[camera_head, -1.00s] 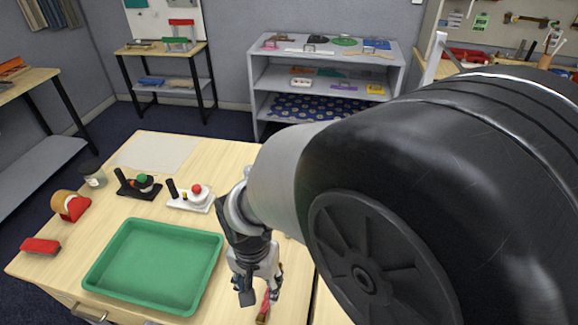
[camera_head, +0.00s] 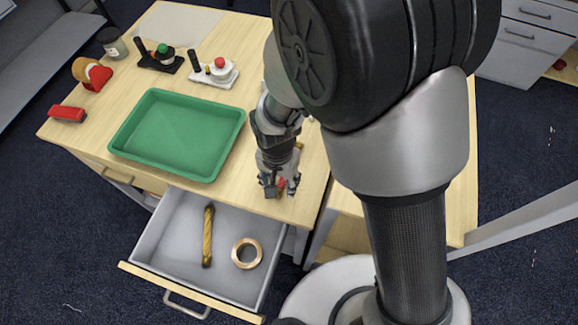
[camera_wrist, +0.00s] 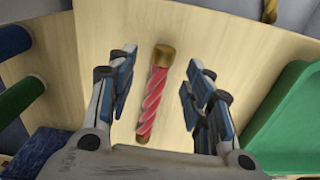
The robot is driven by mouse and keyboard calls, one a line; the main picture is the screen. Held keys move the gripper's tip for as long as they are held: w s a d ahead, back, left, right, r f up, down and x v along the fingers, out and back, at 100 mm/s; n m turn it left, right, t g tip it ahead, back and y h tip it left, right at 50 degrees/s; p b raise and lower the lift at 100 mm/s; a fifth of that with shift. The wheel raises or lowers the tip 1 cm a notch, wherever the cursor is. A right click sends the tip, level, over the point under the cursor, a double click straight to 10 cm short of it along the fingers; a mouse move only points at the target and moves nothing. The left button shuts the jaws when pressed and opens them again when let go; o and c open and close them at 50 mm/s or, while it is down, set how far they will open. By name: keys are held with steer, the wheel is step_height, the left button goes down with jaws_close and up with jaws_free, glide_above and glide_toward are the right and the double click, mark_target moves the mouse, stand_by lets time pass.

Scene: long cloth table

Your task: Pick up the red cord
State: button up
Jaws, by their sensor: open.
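The red cord (camera_wrist: 152,98) is a twisted red and pink length with gold-brown ends, lying on the pale wooden tabletop in the wrist view. My gripper (camera_wrist: 160,68) is open, with one finger on each side of the cord and a gap between each finger and the cord. In the head view my gripper (camera_head: 279,190) points down near the table's front edge, right of the green tray. Only a small red bit of the cord (camera_head: 282,183) shows there; the fingers hide the rest.
The empty green tray (camera_head: 150,94) stands left of my gripper. An open drawer (camera_head: 178,235) below holds a gold cord (camera_head: 208,236) and a copper-coloured ring (camera_head: 246,242). A white box with a red button (camera_head: 219,64) and a red block (camera_head: 68,114) are on the table.

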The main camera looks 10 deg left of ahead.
mark_target(279, 187)
step_height(279, 187, down, 4)
steer(key=shift+w+a+r+b, duration=0.1)
steer(key=shift+r+b, duration=0.05)
steer(key=shift+b, duration=0.35)
steer(key=shift+r, duration=0.1)
steer(key=shift+c, duration=0.4)
jaws_close()
